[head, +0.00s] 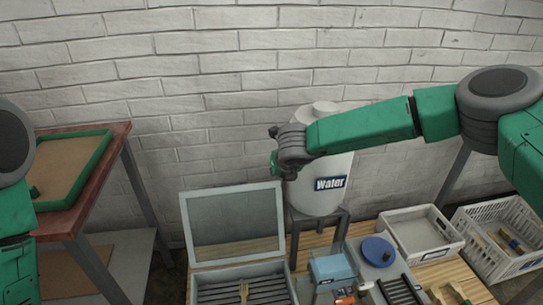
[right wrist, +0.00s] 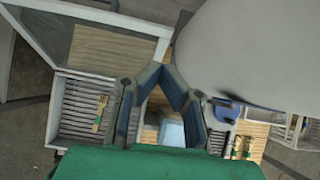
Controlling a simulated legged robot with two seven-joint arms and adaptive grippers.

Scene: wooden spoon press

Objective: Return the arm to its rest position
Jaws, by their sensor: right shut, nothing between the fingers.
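My right arm reaches in from the right in the head view, raised in front of the white water tank (head: 318,190). My right gripper (head: 281,152) is at its end, left of the tank's upper part, above the open-lidded grey box. In the right wrist view the right gripper (right wrist: 167,68) has its fingertips together, with nothing held. Only links of my left arm show at the left edge of the head view; its gripper is out of view.
The open grey box (head: 191,277) holds a small wooden utensil (head: 243,291) on slats. A blue block (head: 332,268), a blue disc (head: 377,250), a grey bin (head: 398,235) and a white crate (head: 478,243) stand to the right. A green-edged tray (head: 103,152) lies on the left table.

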